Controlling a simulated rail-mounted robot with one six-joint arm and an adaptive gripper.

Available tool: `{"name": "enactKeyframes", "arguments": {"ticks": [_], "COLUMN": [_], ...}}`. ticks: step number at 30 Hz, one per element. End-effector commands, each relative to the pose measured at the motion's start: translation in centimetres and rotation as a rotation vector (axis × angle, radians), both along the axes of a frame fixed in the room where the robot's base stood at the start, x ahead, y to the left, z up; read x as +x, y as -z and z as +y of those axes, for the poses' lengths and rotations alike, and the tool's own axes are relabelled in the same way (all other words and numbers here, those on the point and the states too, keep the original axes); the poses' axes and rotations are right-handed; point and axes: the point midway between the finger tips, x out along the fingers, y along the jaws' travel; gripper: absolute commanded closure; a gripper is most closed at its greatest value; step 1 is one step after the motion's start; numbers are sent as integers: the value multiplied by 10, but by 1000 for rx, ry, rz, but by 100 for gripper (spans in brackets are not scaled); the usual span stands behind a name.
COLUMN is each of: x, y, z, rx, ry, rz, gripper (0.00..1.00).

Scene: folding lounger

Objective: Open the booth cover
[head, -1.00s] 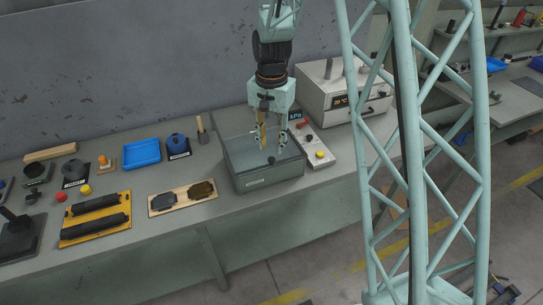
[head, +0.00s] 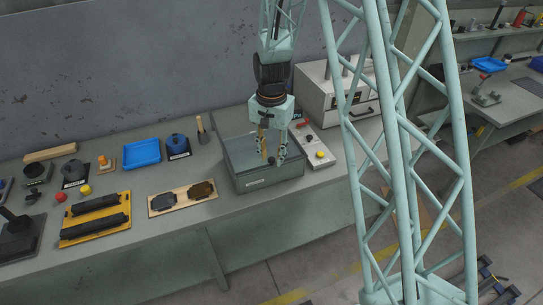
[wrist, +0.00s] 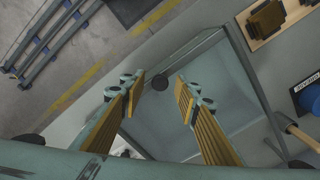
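The booth is a grey box (head: 270,184) on the bench with a clear, framed cover that appears closed. The cover also shows in the wrist view (wrist: 212,72). A dark round knob (wrist: 160,80) sits on the cover near its edge. My gripper (head: 273,159) points down over the booth, and its two yellow-padded fingers are apart. In the wrist view the knob appears between the open fingertips, a little beyond them. I cannot tell whether the fingers touch the cover. Nothing is held.
A control panel (head: 318,151) with red and yellow buttons is right of the booth, with a white oven-like unit (head: 312,86) behind. A wooden tray (head: 183,198) with dark parts lies left. A wooden-handled tool (head: 201,130) stands behind left.

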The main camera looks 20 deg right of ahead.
Motion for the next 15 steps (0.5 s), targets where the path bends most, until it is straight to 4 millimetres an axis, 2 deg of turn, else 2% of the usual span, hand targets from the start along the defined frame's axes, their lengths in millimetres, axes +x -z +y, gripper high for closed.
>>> {"name": "enactKeyframes", "arguments": {"ticks": [2,11,15], "x": [0,0,0], "y": [0,0,0], "z": [0,0,0], "rx": [0,0,0], "ry": [0,0,0], "rz": [0,0,0], "gripper": [72,99,100]}}
